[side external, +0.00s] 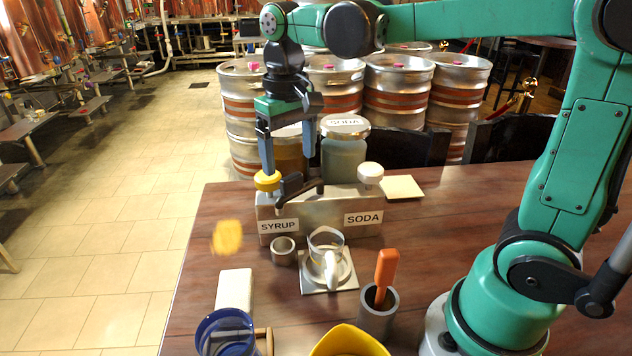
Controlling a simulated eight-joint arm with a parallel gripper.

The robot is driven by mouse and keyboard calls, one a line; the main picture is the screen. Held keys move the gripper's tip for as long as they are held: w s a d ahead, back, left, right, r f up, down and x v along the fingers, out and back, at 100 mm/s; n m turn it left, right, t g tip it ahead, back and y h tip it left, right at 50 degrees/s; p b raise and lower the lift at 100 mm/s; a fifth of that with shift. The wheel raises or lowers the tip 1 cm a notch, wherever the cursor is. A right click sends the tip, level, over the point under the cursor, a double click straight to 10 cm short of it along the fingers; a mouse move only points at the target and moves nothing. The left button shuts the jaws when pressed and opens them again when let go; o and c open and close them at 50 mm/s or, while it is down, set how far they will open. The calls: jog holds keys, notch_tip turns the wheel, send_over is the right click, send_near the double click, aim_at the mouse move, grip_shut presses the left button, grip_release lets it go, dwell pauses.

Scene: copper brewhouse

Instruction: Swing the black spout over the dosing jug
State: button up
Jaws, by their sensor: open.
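The black spout (291,188) sits on top of the metal dispenser block (318,207), between a yellow knob (267,181) above the SYRUP label and a white knob (370,172) above the SODA label. The dosing jug (326,249), clear with a pale handle, stands upright on a square plate (345,277) in front of the block. My gripper (290,170) points down with its blue-grey fingers apart, just above the spout and close to the yellow knob. I cannot tell whether a finger touches either.
A small metal cup (283,250) stands left of the jug. An orange-handled tool (386,272) stands in a grey holder (377,314). A blue cup (225,332) and yellow bowl (348,342) are in front. A blurred yellow object (227,237) appears near the table's left edge.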

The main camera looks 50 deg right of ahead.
aim_at(291, 176)
jog(key=shift+f, duration=2.15)
grip_shut()
